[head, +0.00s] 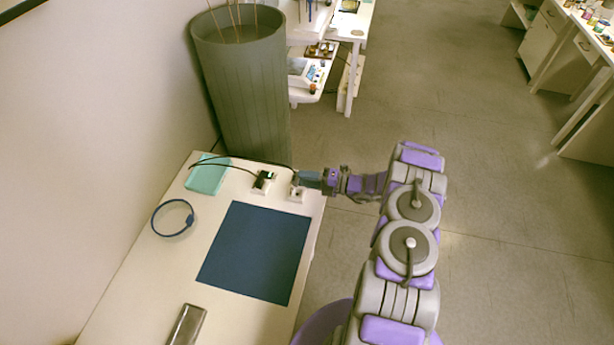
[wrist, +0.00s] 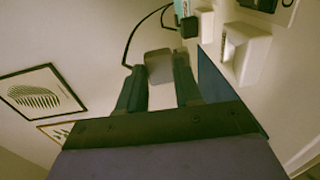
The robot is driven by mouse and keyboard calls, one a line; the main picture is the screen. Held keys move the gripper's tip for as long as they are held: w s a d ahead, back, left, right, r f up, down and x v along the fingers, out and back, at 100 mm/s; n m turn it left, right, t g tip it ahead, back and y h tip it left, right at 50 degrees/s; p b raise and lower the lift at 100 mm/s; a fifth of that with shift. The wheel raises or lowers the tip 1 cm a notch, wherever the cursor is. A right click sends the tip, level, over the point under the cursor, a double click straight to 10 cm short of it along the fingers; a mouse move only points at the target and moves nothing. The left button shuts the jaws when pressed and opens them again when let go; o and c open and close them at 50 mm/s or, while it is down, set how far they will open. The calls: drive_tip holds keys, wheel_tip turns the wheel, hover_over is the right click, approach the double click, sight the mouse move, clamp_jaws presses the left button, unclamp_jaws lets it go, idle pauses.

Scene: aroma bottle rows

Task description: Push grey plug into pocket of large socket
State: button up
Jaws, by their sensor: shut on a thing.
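My gripper (head: 309,180) is at the far right corner of the white table. In the wrist view my gripper (wrist: 160,76) is shut on the grey plug (wrist: 159,63), a rounded grey block between the fingertips. A thin black cable loops up behind the plug. The white socket (wrist: 246,52) with an open recess stands to the right of the held plug, apart from it in the picture. In the head view a white socket (head: 297,194) sits just below my gripper, which partly hides it. The plug cannot be made out in the head view.
A smaller white socket (head: 263,181) with a dark plug is left of my gripper. The table also bears a blue mat (head: 255,252), a teal pad (head: 207,175), a cable ring (head: 158,222) and a metal tray (head: 186,325). A tall grey bin (head: 243,95) stands behind.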

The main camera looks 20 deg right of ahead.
drive_tip(key=shift+f+b, duration=0.55)
drive_tip(key=shift+f, duration=1.55)
drive_tip(key=shift+b, duration=0.4)
idle(0.3)
drive_tip(key=shift+f+b, duration=0.55)
drive_tip(key=shift+f, duration=0.5)
drive_tip(key=o, duration=1)
drive_tip(key=shift+s, duration=0.1)
drive_tip(key=shift+o, duration=0.6)
drive_tip(key=shift+s, duration=0.1)
drive_tip(key=shift+f, duration=0.1)
